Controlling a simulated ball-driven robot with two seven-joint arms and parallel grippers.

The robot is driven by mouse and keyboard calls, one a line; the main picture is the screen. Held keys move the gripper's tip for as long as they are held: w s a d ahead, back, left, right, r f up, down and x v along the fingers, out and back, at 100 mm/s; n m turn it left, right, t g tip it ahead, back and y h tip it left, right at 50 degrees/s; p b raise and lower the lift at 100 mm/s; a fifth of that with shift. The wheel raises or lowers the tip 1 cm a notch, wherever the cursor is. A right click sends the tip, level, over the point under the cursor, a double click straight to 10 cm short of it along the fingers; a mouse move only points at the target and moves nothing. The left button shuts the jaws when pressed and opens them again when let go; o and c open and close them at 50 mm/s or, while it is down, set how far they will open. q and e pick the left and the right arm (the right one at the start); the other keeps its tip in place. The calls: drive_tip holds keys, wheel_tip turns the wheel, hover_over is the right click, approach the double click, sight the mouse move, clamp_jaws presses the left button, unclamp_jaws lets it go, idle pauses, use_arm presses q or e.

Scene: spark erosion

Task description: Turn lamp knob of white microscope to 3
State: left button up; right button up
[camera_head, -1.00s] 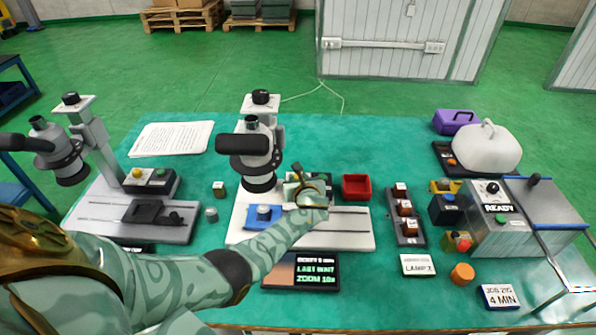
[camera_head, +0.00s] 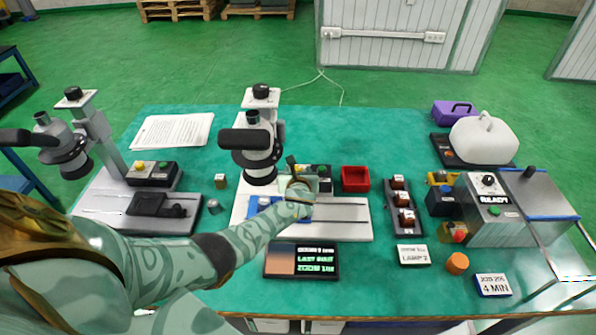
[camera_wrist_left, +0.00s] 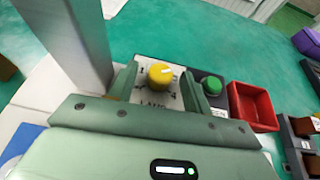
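The white microscope (camera_head: 262,148) stands mid-table on a white base (camera_head: 345,228), with a dark control box (camera_head: 323,172) on it. In the left wrist view the yellow lamp knob (camera_wrist_left: 160,75) sits on a pale, numbered dial plate lettered LAMP, beside a green button (camera_wrist_left: 211,85). A pale line shows on the knob; the number it points to is unclear. My left gripper (camera_head: 303,183) is over the box, and its fingers stand apart either side of the knob with gaps visible. In the head view the gripper hides the knob. My right gripper is out of view.
The microscope's column (camera_wrist_left: 70,40) rises close left of the gripper. A red bin (camera_head: 355,180) stands right of the box. A display (camera_head: 301,262) and a LAMP card (camera_head: 413,255) lie in front. Another microscope (camera_head: 92,140) stands left.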

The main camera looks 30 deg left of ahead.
use_arm(q)
drive_tip(key=shift+r, duration=0.1)
drive_tip(key=shift+s+d+r+p, duration=0.2)
drive_tip(key=shift+p, duration=0.15)
drive_tip(key=p+v, duration=0.3)
drive_tip(key=v, duration=0.2)
drive_tip(key=shift+s+d+r+p, duration=0.1)
drive_tip(key=shift+s+r+p, duration=0.1)
drive_tip(key=shift+r+p, duration=0.1)
drive_tip(key=p+v, duration=0.3)
drive_tip(key=v, duration=0.7)
drive_tip(key=shift+f, duration=0.4)
drive_tip(key=shift+s+d, duration=0.1)
drive_tip(key=shift+s, duration=0.05)
